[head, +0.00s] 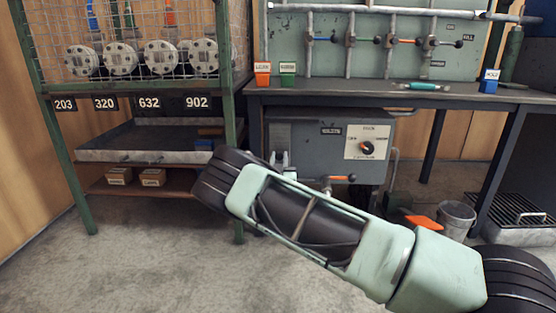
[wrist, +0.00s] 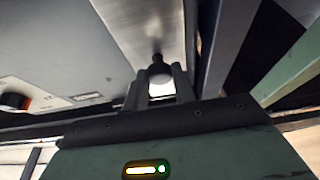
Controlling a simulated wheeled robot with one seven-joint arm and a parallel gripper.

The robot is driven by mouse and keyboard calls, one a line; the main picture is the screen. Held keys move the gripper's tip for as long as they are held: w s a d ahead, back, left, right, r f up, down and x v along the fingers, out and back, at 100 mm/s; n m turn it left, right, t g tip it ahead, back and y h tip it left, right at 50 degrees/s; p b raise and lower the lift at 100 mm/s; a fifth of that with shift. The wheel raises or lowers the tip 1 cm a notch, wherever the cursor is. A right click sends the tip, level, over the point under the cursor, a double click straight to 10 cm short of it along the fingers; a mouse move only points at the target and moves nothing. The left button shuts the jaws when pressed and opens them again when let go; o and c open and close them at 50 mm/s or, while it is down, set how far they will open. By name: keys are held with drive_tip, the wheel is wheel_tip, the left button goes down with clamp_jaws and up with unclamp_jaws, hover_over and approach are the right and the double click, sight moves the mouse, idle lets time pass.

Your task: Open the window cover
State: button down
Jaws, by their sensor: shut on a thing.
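My gripper (wrist: 160,90) shows in the wrist view with its two fingers closed around a small dark knob (wrist: 157,60). The knob stands on a short stem in front of a brushed metal plate (wrist: 130,25), which looks like the window cover. In the head view, my arm reaches across to the left part of the grey cabinet (head: 300,135) under the bench. My arm hides much of the cabinet's lower left there, and I cannot make out the cover or the grip clearly.
A dial panel (head: 367,142) is on the cabinet's right side. An orange-handled valve (head: 342,178) sits below. A green-framed rack (head: 228,80) stands close on the left. A bucket (head: 456,218) and an orange object (head: 424,223) are on the floor at right.

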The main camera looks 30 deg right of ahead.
drive_tip(key=s+d+p, duration=0.1)
drive_tip(key=d, duration=0.1)
drive_tip(key=s+d+p, duration=0.1)
drive_tip(key=s+d, duration=0.2)
drive_tip(key=d, duration=0.1)
drive_tip(key=shift+s+d+p, duration=0.15)
drive_tip(key=shift+d+p, duration=0.05)
drive_tip(key=shift+p, duration=0.2)
drive_tip(key=c, duration=1.1)
unclamp_jaws()
drive_tip(key=shift+c, duration=0.2)
drive_tip(key=p+v, duration=0.7)
drive_tip(key=v, duration=1)
drive_tip(key=shift+s+a, duration=0.2)
